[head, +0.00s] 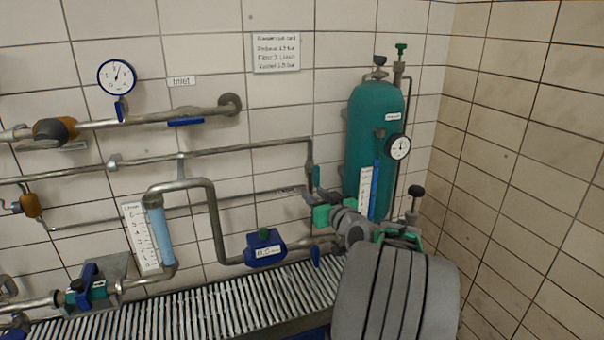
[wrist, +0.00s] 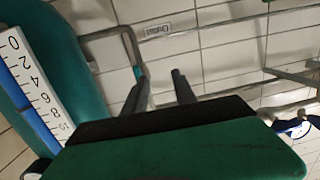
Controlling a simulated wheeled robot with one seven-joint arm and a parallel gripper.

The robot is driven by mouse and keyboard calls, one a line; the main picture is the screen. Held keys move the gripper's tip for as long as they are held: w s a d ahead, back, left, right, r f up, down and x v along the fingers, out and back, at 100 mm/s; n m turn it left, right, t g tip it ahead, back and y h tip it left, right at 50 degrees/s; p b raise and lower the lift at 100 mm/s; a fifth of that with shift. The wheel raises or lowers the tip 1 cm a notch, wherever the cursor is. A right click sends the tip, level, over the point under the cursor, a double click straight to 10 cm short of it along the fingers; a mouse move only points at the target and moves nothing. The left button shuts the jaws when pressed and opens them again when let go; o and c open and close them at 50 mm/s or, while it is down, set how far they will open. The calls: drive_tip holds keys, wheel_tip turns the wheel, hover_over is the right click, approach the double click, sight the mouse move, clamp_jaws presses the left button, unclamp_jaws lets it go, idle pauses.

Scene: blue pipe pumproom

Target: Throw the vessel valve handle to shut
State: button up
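The green vessel (head: 372,135) stands upright in the corner; part of it shows at left in the wrist view (wrist: 62,70). A small teal-blue handle (head: 316,177) sits on the vertical pipe just left of the vessel and lies roughly along that pipe. It looks like the vessel valve handle, and shows small in the wrist view (wrist: 138,72). My gripper (head: 309,194) is just below it in the head view. In the wrist view its two dark fingers (wrist: 160,84) are apart with nothing between them. The left fingertip appears close to the handle; contact cannot be told.
A gauge (head: 398,147) and a scale strip (head: 366,190) are on the vessel. Grey pipes run along the tiled wall. A blue pump (head: 265,248) and a ribbed grating (head: 200,305) lie below. An Outlet label (wrist: 157,29) is on the wall.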

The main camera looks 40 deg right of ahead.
sight(318, 177)
drive_tip(key=shift+m+t+h, duration=0.3)
drive_tip(key=shift+t+h, duration=0.2)
drive_tip(key=shift+h, duration=0.1)
drive_tip(key=w+d, duration=0.1)
drive_tip(key=d, duration=0.1)
drive_tip(key=w+d+r+p, duration=0.1)
drive_tip(key=w, duration=0.1)
drive_tip(key=w+d+p, duration=0.1)
drive_tip(key=w+d, duration=0.1)
drive_tip(key=shift+w+d+r, duration=0.1)
drive_tip(key=shift+d+r, duration=0.25)
drive_tip(key=shift+r, duration=0.05)
drive_tip(key=shift+w+d+f, duration=0.1)
drive_tip(key=shift+w+d, duration=0.1)
drive_tip(key=shift+w, duration=0.3)
drive_tip(key=shift+c, duration=0.4)
clamp_jaws()
